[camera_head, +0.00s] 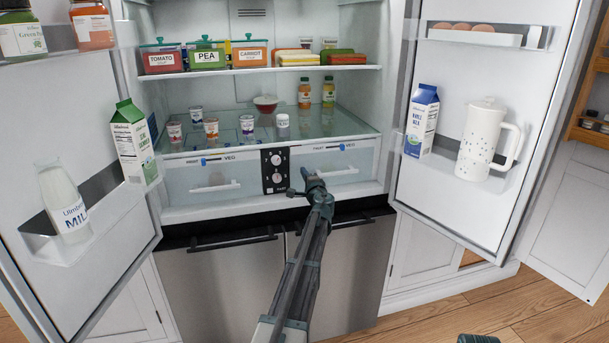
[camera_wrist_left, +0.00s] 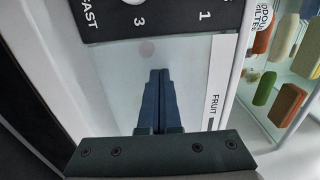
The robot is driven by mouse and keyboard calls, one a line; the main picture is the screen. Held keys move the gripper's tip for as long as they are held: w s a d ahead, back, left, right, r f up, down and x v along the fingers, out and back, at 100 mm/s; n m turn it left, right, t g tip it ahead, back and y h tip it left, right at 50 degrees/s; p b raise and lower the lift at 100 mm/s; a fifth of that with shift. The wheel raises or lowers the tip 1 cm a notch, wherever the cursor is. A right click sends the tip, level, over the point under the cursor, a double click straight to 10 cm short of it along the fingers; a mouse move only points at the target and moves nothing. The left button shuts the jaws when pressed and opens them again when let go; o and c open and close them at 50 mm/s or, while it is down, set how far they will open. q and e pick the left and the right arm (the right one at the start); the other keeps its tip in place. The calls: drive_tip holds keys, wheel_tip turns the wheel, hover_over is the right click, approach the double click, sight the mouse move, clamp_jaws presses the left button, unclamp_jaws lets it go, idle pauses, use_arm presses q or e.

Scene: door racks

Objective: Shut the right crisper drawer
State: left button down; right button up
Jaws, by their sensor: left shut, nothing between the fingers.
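The right crisper drawer (camera_head: 350,163) has a clear front with a pale handle, below a strip reading FRUIT and VEG. It looks nearly in line with the black dial panel (camera_head: 275,170); any small gap is hard to tell. My left gripper (camera_head: 309,179) is shut and empty at the left part of this drawer's front. In the left wrist view the dark blue fingers (camera_wrist_left: 158,100) point at the clear drawer front (camera_wrist_left: 118,85), between the dial panel and the FRUIT strip. They look very near or touching. My right gripper's fingers are not seen.
The left crisper drawer (camera_head: 190,180) is beside the panel. Both fridge doors stand open, with a milk carton (camera_head: 133,143) on the left one and a white pitcher (camera_head: 487,140) on the right one. Cups and bottles stand on the glass shelf (camera_head: 350,125) above.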

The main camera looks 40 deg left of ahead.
use_arm(q)
drive_tip(key=v, duration=1.4)
